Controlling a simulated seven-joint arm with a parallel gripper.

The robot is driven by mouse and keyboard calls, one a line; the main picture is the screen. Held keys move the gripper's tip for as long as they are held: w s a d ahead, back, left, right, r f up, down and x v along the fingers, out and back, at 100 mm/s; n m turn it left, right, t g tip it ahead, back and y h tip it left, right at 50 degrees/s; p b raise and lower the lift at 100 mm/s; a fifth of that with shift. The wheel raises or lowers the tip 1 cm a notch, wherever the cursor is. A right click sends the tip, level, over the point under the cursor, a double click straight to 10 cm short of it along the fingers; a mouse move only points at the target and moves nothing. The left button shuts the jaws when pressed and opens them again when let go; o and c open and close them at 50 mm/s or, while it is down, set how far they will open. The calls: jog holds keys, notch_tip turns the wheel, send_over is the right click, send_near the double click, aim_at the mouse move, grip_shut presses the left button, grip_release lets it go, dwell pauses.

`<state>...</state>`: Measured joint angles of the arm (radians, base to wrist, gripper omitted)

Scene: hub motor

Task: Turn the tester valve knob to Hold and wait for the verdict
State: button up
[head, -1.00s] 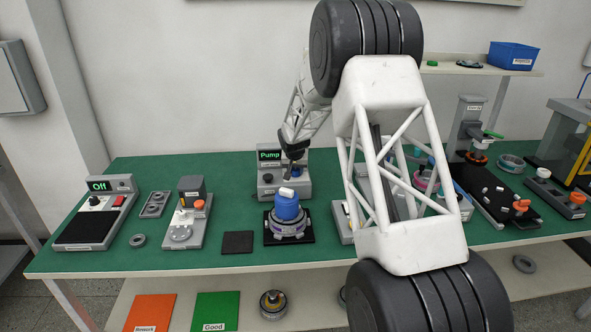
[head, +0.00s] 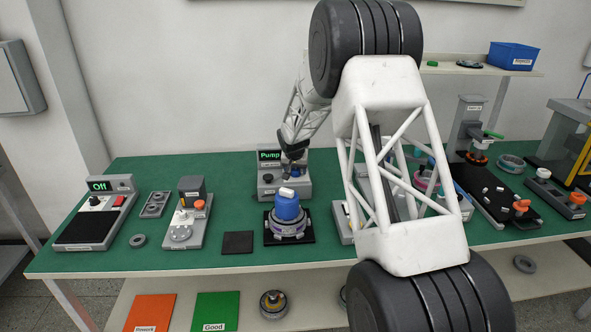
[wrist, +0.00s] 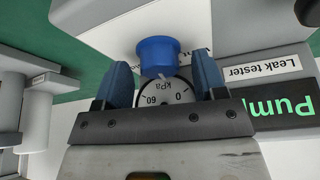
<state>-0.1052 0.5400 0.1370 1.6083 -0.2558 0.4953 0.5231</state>
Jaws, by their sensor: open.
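The leak tester (head: 268,182) stands at the back of the green bench, and its display (head: 269,155) reads "Pump" in green. In the wrist view the tester appears upside down, with its "Leak tester" label, the display (wrist: 283,112) and a round kPa gauge (wrist: 165,92). A blue knob (wrist: 157,56) sits beyond the gauge, between and just past my fingertips. My gripper (wrist: 162,75) is open, with one blue finger on each side of the knob's line. In the head view my gripper (head: 293,158) is at the tester's front, and the knob is mostly hidden there.
A hub motor with a blue cap (head: 287,207) stands on a black pad in front of the tester. Another device at left reads "Off" (head: 98,185). My arm covers the bench right of the tester. A dark square pad (head: 238,242) lies to the left.

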jog(key=v, duration=0.7)
jog(key=shift+r, duration=0.3)
jog(key=shift+s, duration=0.1)
dwell(0.4)
jog(key=shift+f, duration=0.2)
dwell(0.6)
jog(key=shift+x, duration=3.75)
jog(key=c, duration=0.9)
